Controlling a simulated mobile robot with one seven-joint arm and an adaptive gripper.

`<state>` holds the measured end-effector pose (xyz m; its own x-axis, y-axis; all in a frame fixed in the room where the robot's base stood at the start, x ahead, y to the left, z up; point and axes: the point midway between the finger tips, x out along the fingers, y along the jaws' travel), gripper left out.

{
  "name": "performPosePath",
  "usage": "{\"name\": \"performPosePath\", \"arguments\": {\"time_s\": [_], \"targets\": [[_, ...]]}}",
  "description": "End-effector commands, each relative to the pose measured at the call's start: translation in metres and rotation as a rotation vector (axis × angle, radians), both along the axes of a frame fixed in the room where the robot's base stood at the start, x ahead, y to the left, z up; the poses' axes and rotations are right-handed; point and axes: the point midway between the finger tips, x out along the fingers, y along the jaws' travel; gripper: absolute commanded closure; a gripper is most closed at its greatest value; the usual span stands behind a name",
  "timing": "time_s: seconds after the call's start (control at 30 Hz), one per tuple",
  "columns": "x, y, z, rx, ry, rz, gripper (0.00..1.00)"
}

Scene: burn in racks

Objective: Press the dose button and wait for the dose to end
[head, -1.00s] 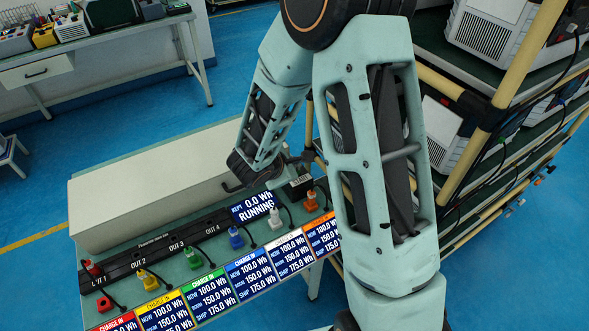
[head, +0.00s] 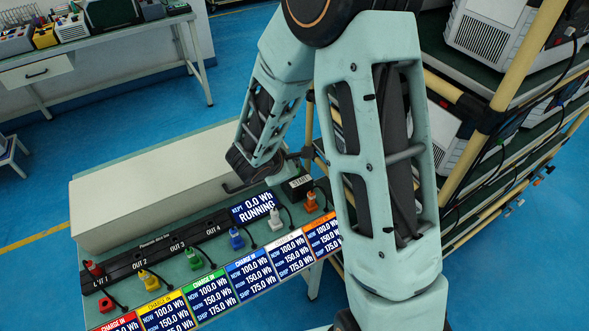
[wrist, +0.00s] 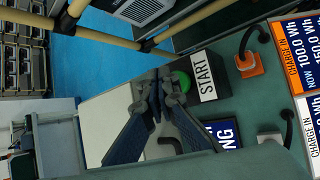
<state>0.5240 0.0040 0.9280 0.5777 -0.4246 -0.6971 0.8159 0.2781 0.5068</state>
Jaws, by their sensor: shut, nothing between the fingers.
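The dose button is a green round button (wrist: 181,80) on a dark box, beside a white START label (wrist: 204,76) in the wrist view. In the head view the START box (head: 298,186) stands at the bench's back right; the button's green top cannot be made out there. My gripper (wrist: 166,92) is shut and empty, its fingertips close to the button and partly overlapping it in the wrist view. I cannot tell whether they touch it. The display (head: 255,206) beside the START box reads KEPT 0.0 Wh, RUNNING.
Coloured plugs, such as the orange one (head: 311,202) and white one (head: 275,219), stand in front of the box with cables. CHARGE IN panels (head: 205,295) line the front edge. A long beige box (head: 150,190) fills the bench's back. A rack (head: 500,120) stands at right.

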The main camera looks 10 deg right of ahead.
Motion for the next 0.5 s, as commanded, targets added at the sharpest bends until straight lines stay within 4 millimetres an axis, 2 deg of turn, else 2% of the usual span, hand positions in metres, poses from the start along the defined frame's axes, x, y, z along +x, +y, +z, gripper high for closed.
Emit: {"name": "performPosePath", "arguments": {"time_s": [0.4, 0.5], "targets": [[0.000, 0.000, 0.043, 0.001, -0.001, 0.000, 1.00], [0.000, 0.000, 0.048, 0.000, -0.001, 0.001, 1.00]]}}
